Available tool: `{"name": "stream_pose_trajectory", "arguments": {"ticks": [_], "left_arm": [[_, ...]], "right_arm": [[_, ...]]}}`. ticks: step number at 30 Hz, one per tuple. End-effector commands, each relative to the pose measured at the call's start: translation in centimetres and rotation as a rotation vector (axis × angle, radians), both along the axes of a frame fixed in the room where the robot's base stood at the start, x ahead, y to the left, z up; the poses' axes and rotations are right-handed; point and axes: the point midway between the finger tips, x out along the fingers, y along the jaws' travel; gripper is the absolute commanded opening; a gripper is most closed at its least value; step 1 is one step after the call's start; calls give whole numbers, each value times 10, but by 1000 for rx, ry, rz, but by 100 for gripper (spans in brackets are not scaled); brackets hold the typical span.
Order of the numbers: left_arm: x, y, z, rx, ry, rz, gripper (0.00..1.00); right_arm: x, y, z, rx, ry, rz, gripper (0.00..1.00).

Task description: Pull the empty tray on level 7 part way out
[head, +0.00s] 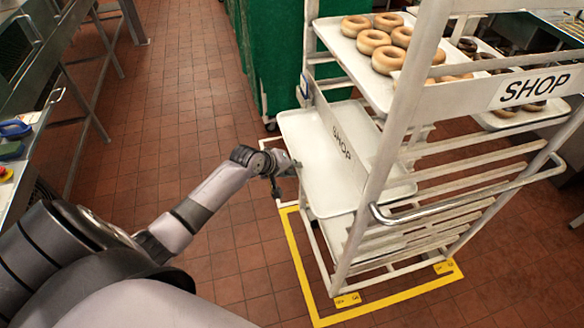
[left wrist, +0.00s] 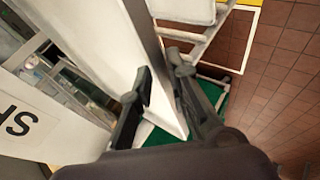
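The empty white tray (head: 312,135) lies level in the rack, below the tray of ring doughnuts, with its left end sticking out past the rack's uprights. My left gripper (head: 285,168) is at this tray's outer edge. In the left wrist view, the tray's pale rim (left wrist: 160,75) runs between the two fingers of my left gripper (left wrist: 162,85), one finger on each side and both close against it. The level number cannot be read. My right gripper is in neither view.
The white rack (head: 375,190) carries SHOP signs and stands over a yellow floor outline (head: 300,265). Doughnuts (head: 375,40) fill the upper tray (head: 335,35). A green panel (head: 275,60) stands behind, a metal bench (head: 60,50) at left. Tiled floor between is clear.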

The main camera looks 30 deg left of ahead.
Motion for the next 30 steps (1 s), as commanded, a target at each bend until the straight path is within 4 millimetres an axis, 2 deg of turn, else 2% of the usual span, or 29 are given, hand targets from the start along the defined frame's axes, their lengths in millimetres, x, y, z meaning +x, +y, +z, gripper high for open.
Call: {"name": "stream_pose_trajectory", "arguments": {"ticks": [9,20,23,30], "left_arm": [[-1,0,-1,1,3,-1,36],[-5,1,1,2,6,-1,36],[-12,3,9,3,5,-1,36],[-44,9,41,5,5,-2,36]], "right_arm": [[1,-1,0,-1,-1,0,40],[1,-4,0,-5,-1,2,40],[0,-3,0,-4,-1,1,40],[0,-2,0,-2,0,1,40]]}}
